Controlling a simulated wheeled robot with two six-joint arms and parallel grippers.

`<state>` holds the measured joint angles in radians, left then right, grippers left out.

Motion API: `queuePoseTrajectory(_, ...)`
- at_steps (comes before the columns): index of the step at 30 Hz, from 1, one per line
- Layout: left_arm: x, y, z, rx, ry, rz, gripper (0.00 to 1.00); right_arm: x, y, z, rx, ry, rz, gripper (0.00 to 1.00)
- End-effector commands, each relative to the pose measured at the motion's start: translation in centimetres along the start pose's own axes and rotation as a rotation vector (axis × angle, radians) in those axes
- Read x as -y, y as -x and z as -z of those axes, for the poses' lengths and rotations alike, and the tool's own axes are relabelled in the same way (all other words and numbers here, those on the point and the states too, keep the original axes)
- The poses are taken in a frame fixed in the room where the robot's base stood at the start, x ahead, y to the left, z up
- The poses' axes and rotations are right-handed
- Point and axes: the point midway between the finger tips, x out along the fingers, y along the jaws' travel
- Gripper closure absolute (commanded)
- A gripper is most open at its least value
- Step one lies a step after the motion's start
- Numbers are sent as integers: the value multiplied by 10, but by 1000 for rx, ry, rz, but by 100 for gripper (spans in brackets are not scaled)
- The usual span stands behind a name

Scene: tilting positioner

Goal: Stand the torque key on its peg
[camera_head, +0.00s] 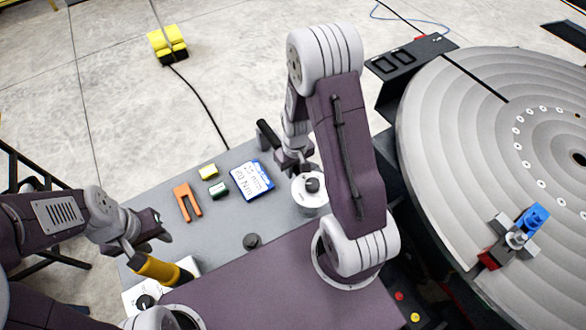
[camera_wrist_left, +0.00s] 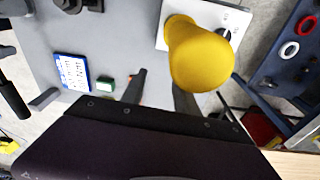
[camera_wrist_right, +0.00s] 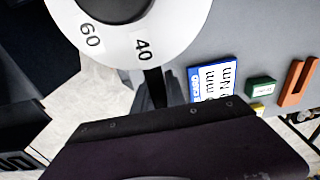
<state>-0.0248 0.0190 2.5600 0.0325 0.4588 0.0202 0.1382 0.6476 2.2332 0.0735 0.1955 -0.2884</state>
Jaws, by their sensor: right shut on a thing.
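The torque key has a white round dial head (camera_head: 311,192) with a black knob on top and a black handle (camera_head: 267,134). My right gripper (camera_head: 296,165) is shut on it between head and handle. In the right wrist view the dial (camera_wrist_right: 165,40) shows 40 and 60, with a dark bar running from it to the fingers (camera_wrist_right: 152,92). The key lies roughly level; its height above the table is unclear. A short dark round stub (camera_head: 252,241) on the table may be the peg; I cannot be sure. My left gripper (camera_head: 158,232) is open and empty beside a yellow post.
The yellow post (camera_head: 157,269) stands on a white plate (camera_wrist_left: 236,18) with a dark knob. A blue-white card (camera_head: 252,181), green block (camera_head: 219,190), yellow block (camera_head: 208,172) and orange fork (camera_head: 187,201) lie on the grey table. The large round positioner (camera_head: 440,130) is at right.

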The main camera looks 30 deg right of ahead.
Motion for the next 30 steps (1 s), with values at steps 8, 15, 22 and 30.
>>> queuePoseTrajectory(8,0,-9,-1,0,0,0,64,0,-11,0,-2,0,0,100)
queuePoseTrajectory(15,0,-11,-1,0,0,0,64,0,-13,0,-2,0,-1,100)
queuePoseTrajectory(22,0,-11,-1,0,0,0,64,0,-13,0,-2,0,0,58)
queuePoseTrajectory(30,0,-11,-1,0,0,0,64,0,-14,-1,1,0,0,50)
